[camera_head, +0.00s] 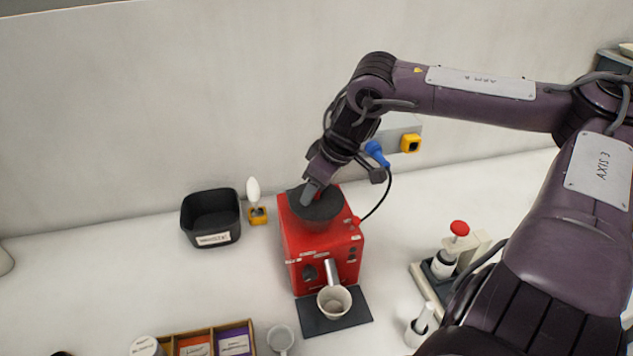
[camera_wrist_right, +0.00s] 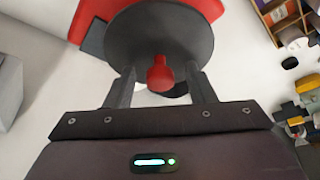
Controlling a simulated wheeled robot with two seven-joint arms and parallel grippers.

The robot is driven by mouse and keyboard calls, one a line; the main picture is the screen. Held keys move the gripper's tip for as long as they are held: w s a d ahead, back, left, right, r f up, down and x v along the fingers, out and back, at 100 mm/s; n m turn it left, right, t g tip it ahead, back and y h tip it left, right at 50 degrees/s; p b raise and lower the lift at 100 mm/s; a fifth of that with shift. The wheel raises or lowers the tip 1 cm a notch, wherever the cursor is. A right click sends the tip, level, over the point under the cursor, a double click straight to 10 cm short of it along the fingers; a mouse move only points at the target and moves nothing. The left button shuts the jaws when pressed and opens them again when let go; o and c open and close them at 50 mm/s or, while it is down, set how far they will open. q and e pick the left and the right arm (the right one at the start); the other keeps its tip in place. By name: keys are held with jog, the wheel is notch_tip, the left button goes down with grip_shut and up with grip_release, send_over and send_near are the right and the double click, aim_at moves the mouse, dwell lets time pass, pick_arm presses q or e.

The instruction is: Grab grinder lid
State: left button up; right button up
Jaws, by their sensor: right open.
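The red grinder (camera_head: 322,245) stands on the counter against the wall. Its dark round lid (camera_head: 322,207) sits on top. In the right wrist view the lid (camera_wrist_right: 160,38) is a grey disc with a red knob (camera_wrist_right: 160,73). My right gripper (camera_head: 309,196) is over the lid from above. In the wrist view the open right gripper (camera_wrist_right: 160,88) has one finger on each side of the red knob, with gaps visible on both sides. Whether the fingertips touch the lid cannot be told. My left gripper is not in view.
A black bin (camera_head: 211,216) is to the left.

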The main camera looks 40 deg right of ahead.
grip_shut()
dwell(0.4)
